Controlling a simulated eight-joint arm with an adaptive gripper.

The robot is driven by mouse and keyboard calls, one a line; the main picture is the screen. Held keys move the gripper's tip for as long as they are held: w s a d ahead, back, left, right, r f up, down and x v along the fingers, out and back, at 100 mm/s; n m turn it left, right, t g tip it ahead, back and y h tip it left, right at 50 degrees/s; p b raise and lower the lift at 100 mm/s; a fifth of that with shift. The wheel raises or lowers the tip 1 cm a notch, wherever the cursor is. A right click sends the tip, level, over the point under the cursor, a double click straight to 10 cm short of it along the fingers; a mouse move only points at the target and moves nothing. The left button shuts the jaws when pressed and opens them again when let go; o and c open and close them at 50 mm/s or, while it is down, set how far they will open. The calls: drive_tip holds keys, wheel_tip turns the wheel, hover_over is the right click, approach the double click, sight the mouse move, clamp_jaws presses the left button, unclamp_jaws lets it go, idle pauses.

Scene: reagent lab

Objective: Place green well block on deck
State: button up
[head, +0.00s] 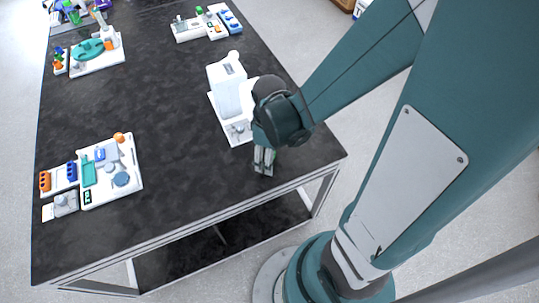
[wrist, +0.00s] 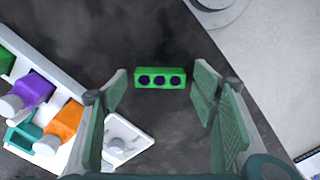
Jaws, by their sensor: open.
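The green well block (wrist: 160,78) lies on the dark table in the wrist view, with three dark blue wells in a row on top. My gripper (head: 264,162) is open and low over the table's near right corner in the head view. In the wrist view its two fingers stand apart to the left and right of the block, with gaps on both sides. In the head view I cannot make out the block by the fingers.
Purple (wrist: 36,90) and orange (wrist: 64,119) bottles lie left in the wrist view. A white tray (head: 131,185) with small labware is at the table's left; more stations stand at the far end. The table's middle is clear. The table edge is close to my gripper.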

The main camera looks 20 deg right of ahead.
drive_tip(key=shift+r, duration=0.2)
wheel_tip(320, 180, up, 12)
drive_tip(key=p, duration=0.3)
idle(0.6)
drive_tip(key=shift+r, duration=0.15)
idle(0.6)
wheel_tip(320, 180, up, 16)
drive_tip(key=m+t, duration=0.7)
drive_tip(key=m, duration=0.2)
drive_tip(key=shift+s, duration=0.35)
idle(2.8)
